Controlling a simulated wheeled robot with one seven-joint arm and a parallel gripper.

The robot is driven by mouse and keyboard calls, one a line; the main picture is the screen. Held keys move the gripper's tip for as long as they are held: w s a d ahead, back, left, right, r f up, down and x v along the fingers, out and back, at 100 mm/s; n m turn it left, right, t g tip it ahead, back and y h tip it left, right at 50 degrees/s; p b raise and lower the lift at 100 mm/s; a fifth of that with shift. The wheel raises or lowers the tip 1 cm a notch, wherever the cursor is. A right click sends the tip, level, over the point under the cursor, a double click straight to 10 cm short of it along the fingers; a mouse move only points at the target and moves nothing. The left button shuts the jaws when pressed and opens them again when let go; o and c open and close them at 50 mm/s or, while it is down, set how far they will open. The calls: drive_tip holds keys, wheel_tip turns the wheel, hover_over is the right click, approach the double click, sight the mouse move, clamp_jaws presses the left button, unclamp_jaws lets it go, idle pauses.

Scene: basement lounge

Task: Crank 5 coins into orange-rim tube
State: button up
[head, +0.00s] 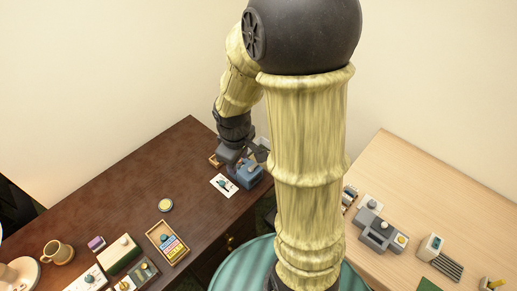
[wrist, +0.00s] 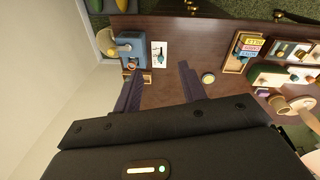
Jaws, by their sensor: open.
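A small blue machine (head: 248,178) stands at the far right end of the dark wooden table; it also shows at the upper left of the wrist view (wrist: 130,42).
A round yellow-topped tin (head: 166,205) and a wooden tray (head: 154,232) of coloured blocks are on the dark table (head: 120,190). A mug (head: 57,252) and several small devices stand front left. A pale table (head: 410,175) with grey devices is on the right.

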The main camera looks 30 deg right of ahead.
drive_tip(key=w+d+n+g+p, duration=0.1)
drive_tip(key=w+d+n+p, duration=0.55)
drive_tip(key=n, duration=0.35)
drive_tip(key=n+p, duration=0.4)
drive_tip(key=n, duration=0.4)
hover_over(255, 164)
drive_tip(key=d, duration=0.2)
drive_tip(key=shift+w+a+f+y, duration=0.1)
drive_tip(key=shift+w+f+y, duration=0.05)
drive_tip(key=shift+f, duration=0.45)
drive_tip(key=shift+w+f+y, duration=0.15)
drive_tip(key=shift+f, duration=0.45)
wheel_tip(255, 164, down, 17)
drive_tip(key=p, duration=0.5)
drive_tip(key=shift+f, duration=0.2)
clamp_jaws()
